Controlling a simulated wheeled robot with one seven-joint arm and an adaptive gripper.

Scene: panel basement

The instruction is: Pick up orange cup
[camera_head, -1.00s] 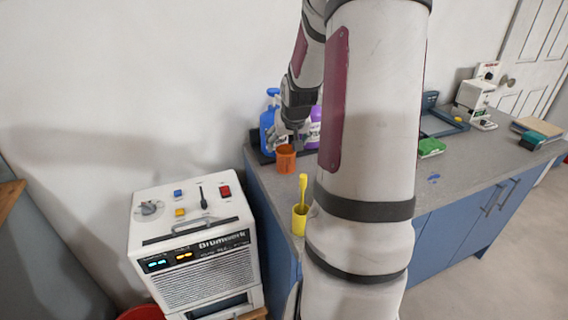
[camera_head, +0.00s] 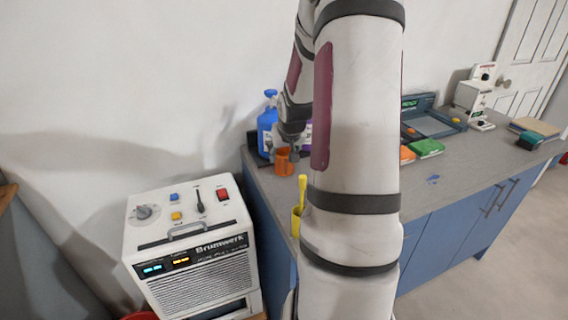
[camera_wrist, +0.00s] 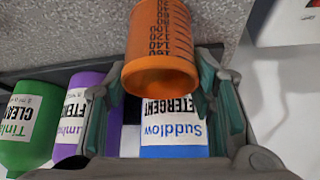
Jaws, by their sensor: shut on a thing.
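The orange cup (camera_head: 284,166) stands at the left end of the grey counter, near the wall. My gripper (camera_head: 291,153) is at the cup and shut on it. In the wrist view the orange cup (camera_wrist: 160,45), with dark measuring marks on its side, sits between the two fingers of my gripper (camera_wrist: 160,85). The cup's far side is out of sight. I cannot tell whether its base touches the counter.
A blue detergent bottle (camera_head: 267,130) stands close behind the cup; purple and green bottles (camera_wrist: 28,125) are beside it. A white machine (camera_head: 190,235) stands left. My arm hides part of the counter (camera_head: 465,160).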

